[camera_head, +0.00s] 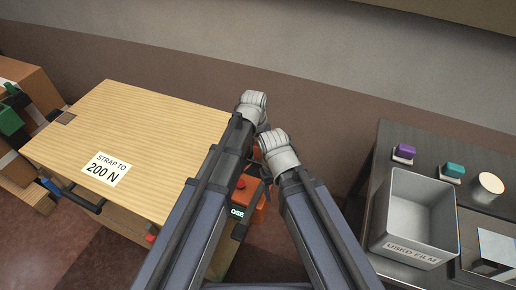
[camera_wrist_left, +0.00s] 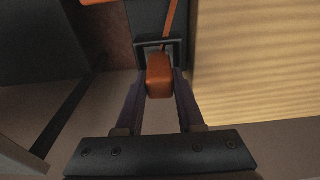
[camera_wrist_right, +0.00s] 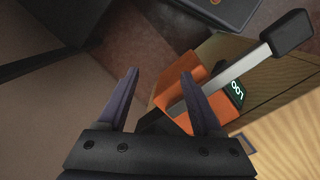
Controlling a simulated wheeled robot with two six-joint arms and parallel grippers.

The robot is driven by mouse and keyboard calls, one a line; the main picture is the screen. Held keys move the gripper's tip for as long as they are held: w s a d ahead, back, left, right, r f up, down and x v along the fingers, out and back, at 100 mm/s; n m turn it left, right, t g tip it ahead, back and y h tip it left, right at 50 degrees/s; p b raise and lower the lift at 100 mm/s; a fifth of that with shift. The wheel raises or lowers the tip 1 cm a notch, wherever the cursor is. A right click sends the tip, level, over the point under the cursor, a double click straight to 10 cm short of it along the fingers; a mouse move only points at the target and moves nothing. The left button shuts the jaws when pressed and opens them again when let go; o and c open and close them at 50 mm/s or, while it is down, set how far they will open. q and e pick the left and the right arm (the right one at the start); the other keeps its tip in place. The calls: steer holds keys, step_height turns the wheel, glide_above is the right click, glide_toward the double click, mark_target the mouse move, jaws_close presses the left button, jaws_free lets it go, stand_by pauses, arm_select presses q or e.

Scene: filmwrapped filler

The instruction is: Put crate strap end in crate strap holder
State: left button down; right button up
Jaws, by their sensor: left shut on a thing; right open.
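The crate strap end, an orange block (camera_wrist_left: 160,82), is between the fingers of my left gripper (camera_wrist_left: 160,76) in the left wrist view. My left gripper is shut on it. A dark, frame-like holder (camera_wrist_left: 181,49) is at the far end of the block, with a thin orange strap (camera_wrist_left: 169,22) running beyond it. I cannot tell how deep the block sits in the frame. My right gripper (camera_wrist_right: 160,75) is open and empty, beside an orange tensioner (camera_wrist_right: 180,88) with a grey lever and lit display. In the head view my arms largely hide the strap end and holder.
A wooden crate (camera_head: 130,140) labelled "STRAP TO 200 N" stands left. Other boxes (camera_head: 30,80) stand far left. Floor shows between crate and bench.

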mark_target(256, 161)
arm_select(q)
steer(key=shift+f, duration=0.2)
steer(key=c, duration=0.5)
jaws_free()
steer(key=shift+r, duration=0.2)
steer(key=r+p, duration=0.4)
steer(key=s+r+p, duration=0.1)
steer(key=r+p, duration=0.7)
steer(key=shift+s+a, duration=0.2)
steer(key=shift+a, duration=0.1)
